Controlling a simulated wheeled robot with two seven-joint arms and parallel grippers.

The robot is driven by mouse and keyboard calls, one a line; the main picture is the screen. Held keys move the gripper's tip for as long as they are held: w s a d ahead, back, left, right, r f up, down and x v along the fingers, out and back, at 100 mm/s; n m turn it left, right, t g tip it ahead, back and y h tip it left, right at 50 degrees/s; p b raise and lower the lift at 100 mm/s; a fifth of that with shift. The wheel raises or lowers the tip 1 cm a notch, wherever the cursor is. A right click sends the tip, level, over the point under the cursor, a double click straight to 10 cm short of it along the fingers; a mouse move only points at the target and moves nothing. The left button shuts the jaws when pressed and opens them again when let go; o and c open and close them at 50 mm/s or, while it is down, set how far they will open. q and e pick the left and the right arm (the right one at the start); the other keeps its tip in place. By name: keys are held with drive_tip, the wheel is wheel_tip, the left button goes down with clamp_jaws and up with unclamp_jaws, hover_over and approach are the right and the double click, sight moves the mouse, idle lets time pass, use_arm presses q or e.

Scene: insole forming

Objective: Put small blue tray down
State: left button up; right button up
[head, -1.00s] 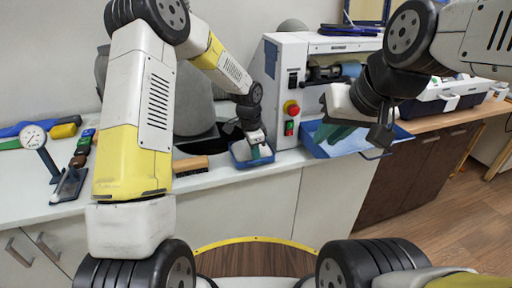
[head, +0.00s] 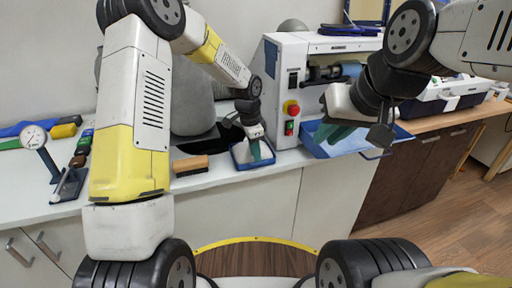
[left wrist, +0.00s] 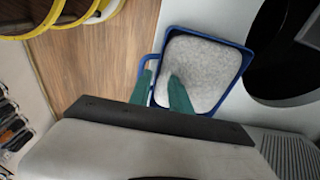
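The small blue tray (head: 236,163) is on the white counter near its front edge, left of the machine. A grey felt-like pad (left wrist: 203,72) lies in it, as the left wrist view shows. My left gripper (head: 256,150) is low over the tray. In the left wrist view its green fingers (left wrist: 161,82) stand apart, one inside the tray (left wrist: 237,82) and one outside its rim, with a gap between them. My right gripper (head: 340,133) hovers by the larger blue tray at the machine; whether its fingers are spread is unclear.
The machine (head: 297,75) with red and green buttons stands right of the small tray. The larger blue tray (head: 375,143) juts from it. A wooden-backed brush (head: 190,164) lies to the left, and a dial gauge (head: 34,137) farther left. The counter's front edge is close.

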use_arm(q)
wheel_tip(320, 180, up, 9)
drive_tip(key=a, duration=0.1)
drive_tip(key=s+a+r+n+t, duration=0.3)
drive_tip(key=s+a+r+n, duration=0.4)
drive_tip(key=s+r, duration=0.45)
drive_tip(key=s+a+r+n+t, duration=0.1)
drive_tip(key=s+a+r+n, duration=0.1)
drive_tip(key=s, duration=0.5)
drive_tip(key=s+a+r+n+t, duration=0.1)
drive_tip(key=s+a+n, duration=0.3)
drive_tip(key=s, duration=0.4)
drive_tip(key=shift+r+n+t+h, duration=0.4)
use_arm(e)
drive_tip(key=shift+c, duration=0.5)
